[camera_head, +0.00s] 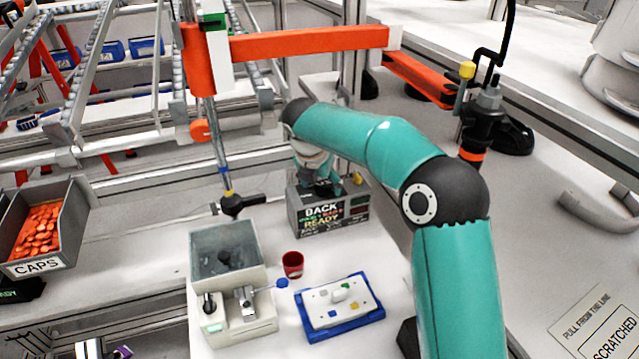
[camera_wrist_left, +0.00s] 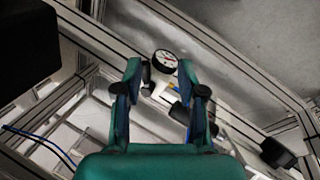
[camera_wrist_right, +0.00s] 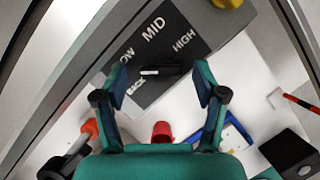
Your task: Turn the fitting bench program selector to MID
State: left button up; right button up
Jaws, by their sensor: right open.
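The program selector's dark panel (camera_wrist_right: 165,50) shows in the right wrist view with the labels LOW, MID, HIGH and BACK. Its black bar knob (camera_wrist_right: 172,70) lies roughly level, with a white mark at its left end, between LOW and BACK. My right gripper (camera_wrist_right: 160,80) is open, its fingers on either side of the knob, with no contact visible. In the head view, my right gripper (camera_head: 322,185) is over the grey box (camera_head: 325,218) marked BACK and READY. My left gripper (camera_wrist_left: 159,68) is open and empty near a round dial gauge (camera_wrist_left: 165,58).
A red cup (camera_head: 292,264) and a blue-edged tray (camera_head: 340,332) stand in front of the box. A grey machine with a clear hood (camera_head: 232,255) is left of them. An orange beam (camera_head: 310,41) spans behind my right arm. A CAPS bin (camera_head: 70,225) is far left.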

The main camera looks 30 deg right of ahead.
jog(key=shift+c, duration=0.2)
jog(key=c, duration=1.1)
